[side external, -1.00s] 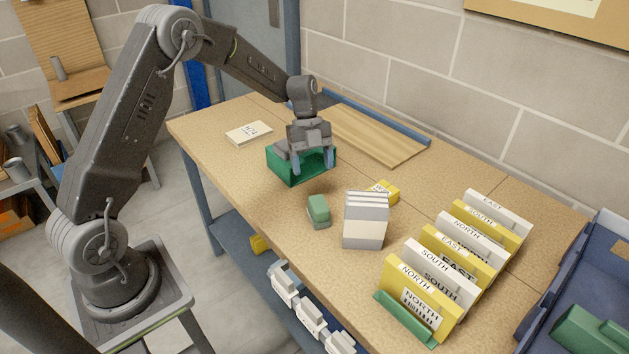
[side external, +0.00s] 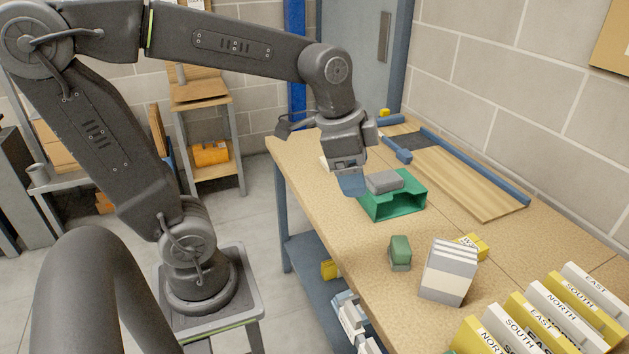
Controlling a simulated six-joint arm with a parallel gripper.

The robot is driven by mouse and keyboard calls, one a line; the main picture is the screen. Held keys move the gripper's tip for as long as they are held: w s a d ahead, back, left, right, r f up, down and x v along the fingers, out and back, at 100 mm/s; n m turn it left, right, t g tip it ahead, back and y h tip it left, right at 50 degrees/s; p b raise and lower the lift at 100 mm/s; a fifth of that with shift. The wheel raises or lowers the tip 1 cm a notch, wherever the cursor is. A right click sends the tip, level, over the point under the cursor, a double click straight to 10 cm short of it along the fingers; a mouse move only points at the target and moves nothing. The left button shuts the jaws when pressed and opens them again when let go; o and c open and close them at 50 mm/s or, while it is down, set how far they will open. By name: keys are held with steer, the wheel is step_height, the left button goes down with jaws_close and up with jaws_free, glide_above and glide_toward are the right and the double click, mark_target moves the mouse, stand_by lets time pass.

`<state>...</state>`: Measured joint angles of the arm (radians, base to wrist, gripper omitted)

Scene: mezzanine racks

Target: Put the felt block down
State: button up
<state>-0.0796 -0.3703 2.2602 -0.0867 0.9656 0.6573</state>
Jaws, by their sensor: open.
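A grey block (side external: 384,181), which looks like the felt block, lies flat on top of an open-fronted green holder (side external: 408,205) on the workbench. My gripper (side external: 352,184) is open and points down just left of the grey block. A blue fingertip shows beside the block; the other finger is hard to make out. I cannot tell whether the fingertip touches the block or the holder.
A stack of white and grey boxes (side external: 448,272) and a yellow labelled box (side external: 473,246) stand on the bench (side external: 350,232). Labelled yellow and white cards (side external: 545,315) stand in a row at lower right. A wooden board with a blue edge (side external: 465,180) lies behind the holder.

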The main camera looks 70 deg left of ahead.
steer(key=s+d+n+t, duration=0.1)
steer(key=s+n+t, duration=0.1)
steer(key=s+n, duration=0.4)
steer(key=shift+s+y, duration=0.3)
steer(key=shift+s, duration=0.4)
steer(key=shift+f, duration=0.1)
stand_by(0.4)
